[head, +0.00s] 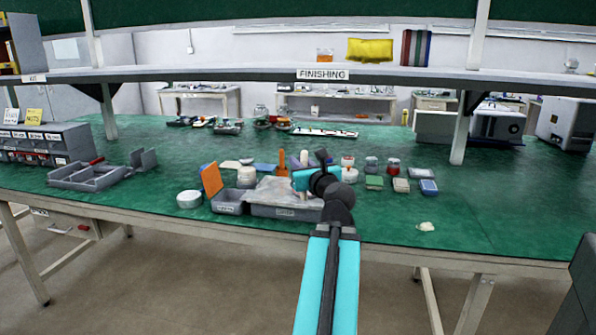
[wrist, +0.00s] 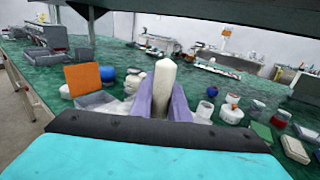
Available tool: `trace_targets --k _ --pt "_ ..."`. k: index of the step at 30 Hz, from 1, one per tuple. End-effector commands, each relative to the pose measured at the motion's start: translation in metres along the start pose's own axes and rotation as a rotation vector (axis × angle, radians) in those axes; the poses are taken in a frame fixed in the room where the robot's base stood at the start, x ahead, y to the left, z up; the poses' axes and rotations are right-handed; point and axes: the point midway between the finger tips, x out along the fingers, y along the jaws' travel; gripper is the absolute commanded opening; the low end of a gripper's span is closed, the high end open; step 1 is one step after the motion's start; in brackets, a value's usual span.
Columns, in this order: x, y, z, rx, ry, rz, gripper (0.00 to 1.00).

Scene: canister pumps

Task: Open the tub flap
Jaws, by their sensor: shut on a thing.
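A small grey tub (head: 229,203) stands near the front edge of the green bench, and also shows in the wrist view (wrist: 98,100). An orange panel (head: 211,179) stands steeply tilted at its left rear, also in the wrist view (wrist: 90,78); I cannot tell whether it is hinged to the tub. A larger labelled grey tub (head: 285,211) with a cloudy, whitish cover (head: 277,190) adjoins it on the right. My gripper (wrist: 162,103), with purple fingers, is shut on a pale upright rounded stick-like thing (wrist: 164,77). In the head view my arm partly hides the gripper.
A white round container (head: 189,200) sits left of the tubs. Several small jars and coloured blocks (head: 401,185) stand to the right. A grey tray (head: 88,178) lies farther left. A shelf (head: 200,74) crosses above the bench. The right part of the bench is mostly clear.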

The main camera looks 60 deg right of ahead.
Motion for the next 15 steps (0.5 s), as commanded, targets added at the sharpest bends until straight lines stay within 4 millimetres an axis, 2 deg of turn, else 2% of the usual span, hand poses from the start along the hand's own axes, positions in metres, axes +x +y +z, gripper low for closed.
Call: trace_targets --k 1,8,15 --pt "-0.002 0.000 -0.005 -0.002 -0.001 -0.001 0.00" --pt "-0.010 0.000 -0.004 -0.002 0.000 -0.005 0.00" --pt "-0.028 -0.001 -0.001 0.001 0.002 -0.004 0.00"
